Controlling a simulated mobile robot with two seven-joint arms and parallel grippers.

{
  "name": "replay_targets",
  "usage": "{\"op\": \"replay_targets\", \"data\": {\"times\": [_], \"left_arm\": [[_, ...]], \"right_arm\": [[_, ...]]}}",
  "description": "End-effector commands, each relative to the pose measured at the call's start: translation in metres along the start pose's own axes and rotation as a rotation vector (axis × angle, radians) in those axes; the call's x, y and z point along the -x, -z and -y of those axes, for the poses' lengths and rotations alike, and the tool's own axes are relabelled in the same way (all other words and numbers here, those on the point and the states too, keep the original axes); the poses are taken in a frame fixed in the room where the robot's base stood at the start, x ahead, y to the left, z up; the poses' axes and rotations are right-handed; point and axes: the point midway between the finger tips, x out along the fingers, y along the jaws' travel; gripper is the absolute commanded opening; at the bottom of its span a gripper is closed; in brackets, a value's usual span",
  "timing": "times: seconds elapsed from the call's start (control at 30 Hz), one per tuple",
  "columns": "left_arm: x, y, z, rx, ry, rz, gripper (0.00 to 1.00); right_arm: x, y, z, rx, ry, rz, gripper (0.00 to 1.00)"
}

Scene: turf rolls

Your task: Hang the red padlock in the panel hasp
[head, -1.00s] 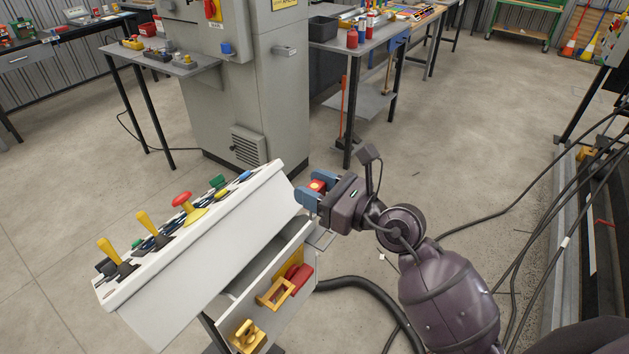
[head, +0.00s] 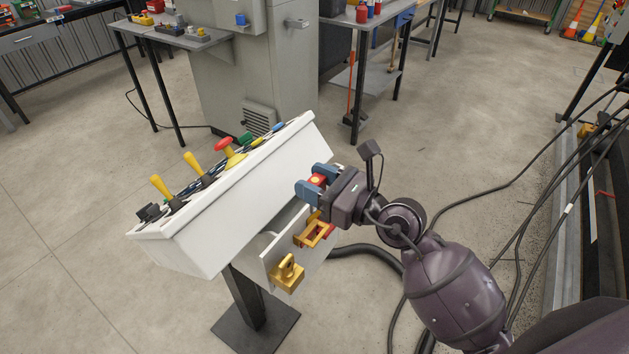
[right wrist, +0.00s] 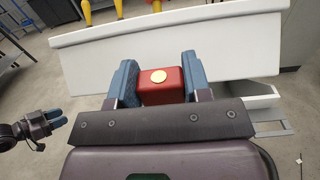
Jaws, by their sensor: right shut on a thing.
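My right gripper (head: 318,184) is shut on the red padlock (head: 319,180), a red block with a round yellow disc on top. In the right wrist view the padlock (right wrist: 161,86) sits between the two blue fingers; its shackle is hidden. The gripper is beside the right side of the white console, above the fittings on its lower panel (head: 275,255). An orange-yellow open frame (head: 313,233), possibly the hasp, sticks out from that panel. A brass-yellow padlock-like piece (head: 288,275) is lower left of it. My left gripper (right wrist: 57,119) shows small in the right wrist view.
The white sloped console (head: 215,225) carries yellow levers and a red mushroom button (head: 225,147). A red fitting (head: 330,231) is partly hidden behind the orange-yellow frame. A grey cabinet (head: 240,65) stands behind. A black hose (head: 370,250) runs right of the panel.

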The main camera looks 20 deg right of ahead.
Motion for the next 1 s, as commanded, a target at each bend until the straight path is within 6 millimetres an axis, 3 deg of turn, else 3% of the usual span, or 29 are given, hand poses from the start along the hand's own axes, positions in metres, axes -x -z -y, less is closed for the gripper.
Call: {"op": "replay_targets", "data": {"times": [0.73, 1.0], "left_arm": [[0.004, 0.006, 0.001, 0.000, 0.001, -0.003, 0.43], [-0.002, -0.014, -0.001, -0.001, -0.001, 0.016, 0.43]], "right_arm": [[0.000, -0.004, 0.001, 0.001, 0.008, 0.001, 0.18], [0.000, 0.019, 0.001, -0.002, 0.009, -0.002, 0.18]]}}
